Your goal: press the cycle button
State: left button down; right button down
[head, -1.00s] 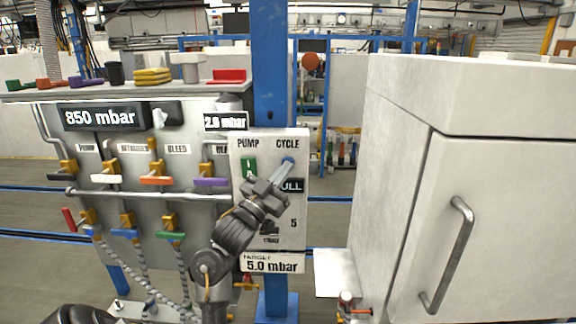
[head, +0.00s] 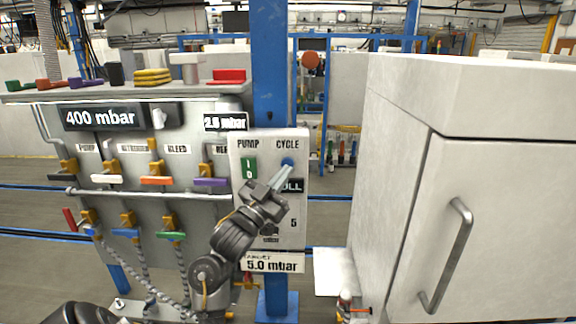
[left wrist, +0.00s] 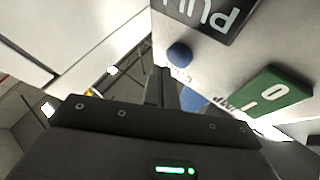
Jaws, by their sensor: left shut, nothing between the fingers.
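The blue round cycle button (head: 287,162) is at the upper right of the white control panel (head: 239,217), under the word CYCLE. It also shows in the left wrist view (left wrist: 180,54), just past the fingertips. My left gripper (head: 286,171) is shut and empty, its fingers pointing up and right at the button. The fingertips overlap the button's lower edge in the head view; in the left wrist view the fingers (left wrist: 160,86) look slightly apart from it. I cannot tell for certain whether they touch. My right gripper is not in view.
A green pump switch (head: 249,168) sits left of the button. A dark PULL plate, partly covered by my gripper, is below. The pressure display (head: 100,117) reads 400 mbar. Coloured valve handles line the rack at left. A white cabinet (head: 480,190) stands at right.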

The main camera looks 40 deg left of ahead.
pick_arm(q)
jog(key=s+d, duration=0.1)
jog(key=s, duration=0.1)
jog(key=s+d+p, duration=0.1)
jog(key=s+d, duration=0.1)
dwell(0.3)
jog(key=shift+f, duration=0.1)
dwell(0.6)
